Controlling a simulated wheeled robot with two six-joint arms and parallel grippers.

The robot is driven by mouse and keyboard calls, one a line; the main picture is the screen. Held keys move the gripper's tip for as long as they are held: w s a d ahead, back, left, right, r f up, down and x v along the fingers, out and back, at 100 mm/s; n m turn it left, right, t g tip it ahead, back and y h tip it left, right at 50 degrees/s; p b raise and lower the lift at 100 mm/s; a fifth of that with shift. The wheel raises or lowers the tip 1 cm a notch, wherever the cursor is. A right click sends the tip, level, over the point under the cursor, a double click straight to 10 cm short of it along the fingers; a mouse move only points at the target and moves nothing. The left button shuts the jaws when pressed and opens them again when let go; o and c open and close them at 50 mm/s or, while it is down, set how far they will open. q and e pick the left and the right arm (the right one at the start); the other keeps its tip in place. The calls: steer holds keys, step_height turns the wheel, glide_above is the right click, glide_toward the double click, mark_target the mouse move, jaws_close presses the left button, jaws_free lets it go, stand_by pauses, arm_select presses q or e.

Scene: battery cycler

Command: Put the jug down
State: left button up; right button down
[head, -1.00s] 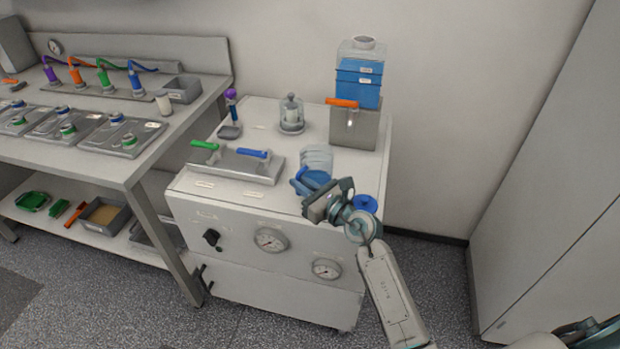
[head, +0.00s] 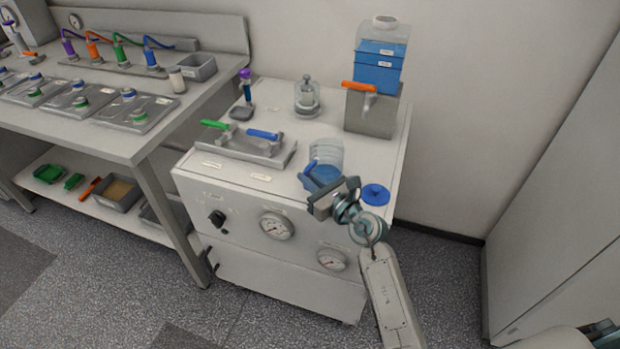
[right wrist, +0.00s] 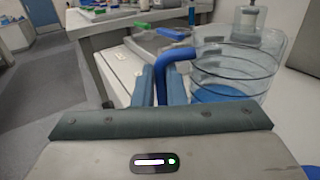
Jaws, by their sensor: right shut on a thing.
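The jug (head: 327,158) is clear with blue liquid low in it and a blue handle (head: 309,170). It looks upright, over the front right part of the white cabinet top (head: 235,178). My right gripper (head: 322,190) is at its near side, shut on the handle. In the right wrist view the handle (right wrist: 172,58) rises between the two fingers (right wrist: 160,88), and the jug body (right wrist: 235,75) is just right of them. The jug's base is hidden, so I cannot tell whether it touches the top. My left gripper is not in view.
A blue round cap (head: 375,194) is close right of the jug. A grey tray with green and blue handles (head: 245,145) is to its left. A glass jar (head: 307,98) and a grey tank with an orange tap (head: 372,110) stand behind.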

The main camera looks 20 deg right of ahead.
steer(key=c, duration=1.7)
jaws_free()
steer(key=shift+c, duration=0.2)
steer(key=shift+o, duration=1.3)
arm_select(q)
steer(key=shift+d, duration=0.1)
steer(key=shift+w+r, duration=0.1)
arm_select(e)
steer(key=shift+r, duration=0.1)
